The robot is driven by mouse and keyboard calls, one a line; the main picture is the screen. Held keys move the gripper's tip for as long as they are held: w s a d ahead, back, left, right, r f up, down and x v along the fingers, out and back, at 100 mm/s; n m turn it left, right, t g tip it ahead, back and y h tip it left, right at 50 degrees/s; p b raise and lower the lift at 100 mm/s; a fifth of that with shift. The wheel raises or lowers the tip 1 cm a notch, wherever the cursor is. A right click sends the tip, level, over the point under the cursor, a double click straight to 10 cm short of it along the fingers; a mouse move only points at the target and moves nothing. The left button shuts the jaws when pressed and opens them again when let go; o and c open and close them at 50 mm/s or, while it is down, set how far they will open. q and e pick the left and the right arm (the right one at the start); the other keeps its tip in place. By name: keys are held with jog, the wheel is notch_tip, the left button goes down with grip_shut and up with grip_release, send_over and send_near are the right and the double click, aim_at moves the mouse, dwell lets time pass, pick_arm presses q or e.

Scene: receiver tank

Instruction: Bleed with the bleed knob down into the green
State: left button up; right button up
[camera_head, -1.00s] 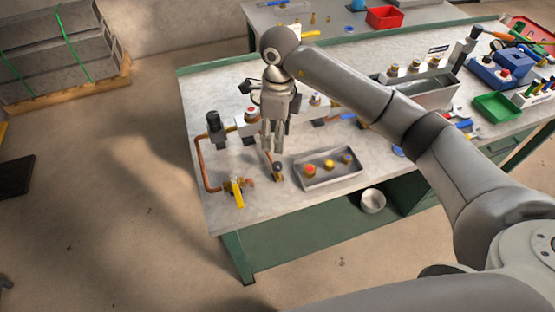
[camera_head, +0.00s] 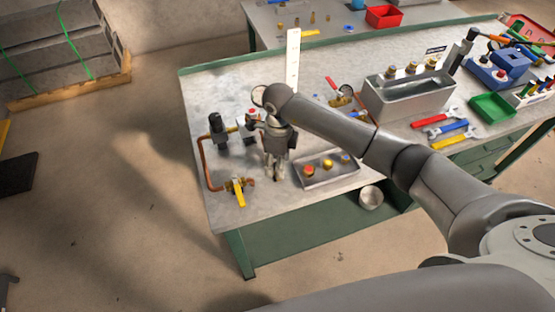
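My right arm reaches in from the right. Its gripper (camera_head: 277,188) points down at the front left part of the workbench (camera_head: 225,214), just left of a small grey tray. A small dark knob on a brass fitting showed at this spot earlier; the gripper now covers it. I cannot tell whether the fingers touch it or how far they are closed. My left gripper is not in view.
The grey tray (camera_head: 349,176) holds several coloured-top fittings. A copper pipe (camera_head: 206,176) and a yellow-handled valve (camera_head: 238,194) lie left of the gripper. A metal tank (camera_head: 405,101) and wrenches (camera_head: 446,132) are to the right. A white upright strip (camera_head: 293,55) stands behind.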

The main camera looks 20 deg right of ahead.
grip_shut()
jog(key=shift+f+n+b, duration=0.1)
jog(key=shift+n+b, duration=0.3)
jog(key=shift+b, duration=0.3)
jog(key=n+b, duration=0.9)
jog(key=b, duration=0.3)
jog(key=shift+w+f+b, duration=0.1)
jog(key=shift+b, duration=0.2)
jog(key=shift+r+n+b, duration=0.25)
jog(key=shift+n+b, duration=1.05)
jog(key=shift+b, duration=0.1)
grip_release()
jog(key=shift+h, duration=0.3)
